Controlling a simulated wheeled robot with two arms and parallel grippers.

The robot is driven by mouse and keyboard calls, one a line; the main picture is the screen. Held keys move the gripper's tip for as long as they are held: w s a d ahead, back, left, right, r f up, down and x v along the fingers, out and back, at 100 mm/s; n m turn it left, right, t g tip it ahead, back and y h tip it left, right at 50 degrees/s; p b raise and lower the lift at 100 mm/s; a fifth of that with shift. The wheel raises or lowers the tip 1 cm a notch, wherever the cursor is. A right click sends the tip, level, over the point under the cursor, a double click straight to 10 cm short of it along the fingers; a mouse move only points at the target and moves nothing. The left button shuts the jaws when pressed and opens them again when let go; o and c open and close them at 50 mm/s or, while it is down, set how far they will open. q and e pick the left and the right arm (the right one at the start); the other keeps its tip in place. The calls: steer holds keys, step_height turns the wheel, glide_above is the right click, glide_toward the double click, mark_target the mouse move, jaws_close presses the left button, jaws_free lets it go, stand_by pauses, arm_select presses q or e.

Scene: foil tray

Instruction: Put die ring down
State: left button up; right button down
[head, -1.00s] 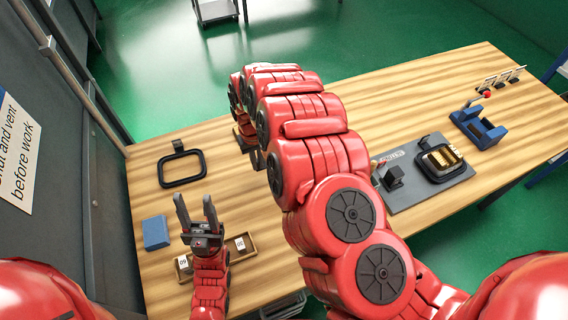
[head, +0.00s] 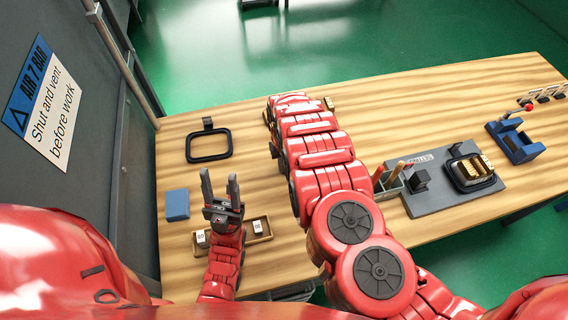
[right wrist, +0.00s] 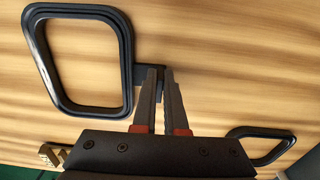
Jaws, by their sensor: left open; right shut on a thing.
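A black die ring (right wrist: 127,60), a rounded rectangular frame with a short tab, fills the left of the right wrist view. My right gripper (right wrist: 160,75) is shut on its tab. It hangs over or lies on the wooden table; I cannot tell whether it touches. In the head view my red right arm hides this ring and most of that gripper. A second black ring (head: 190,158) lies flat at the table's left, and a ring also shows in the right wrist view (right wrist: 232,147). My left gripper (head: 219,188) is open and empty, pointing up.
The wooden table (head: 400,110) has clear room at its middle back. A grey fixture (head: 425,200) with a framed gold part stands right, beside a blue stand (head: 515,145). A blue block (head: 177,205) and wooden tray (head: 262,238) are near my left gripper. A small gold block (right wrist: 47,154) is near an edge.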

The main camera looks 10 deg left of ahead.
steer(key=shift+f, duration=0.1)
steer(key=c, duration=1)
jaws_free()
steer(key=shift+o, duration=0.2)
steer(key=shift+r, duration=0.2)
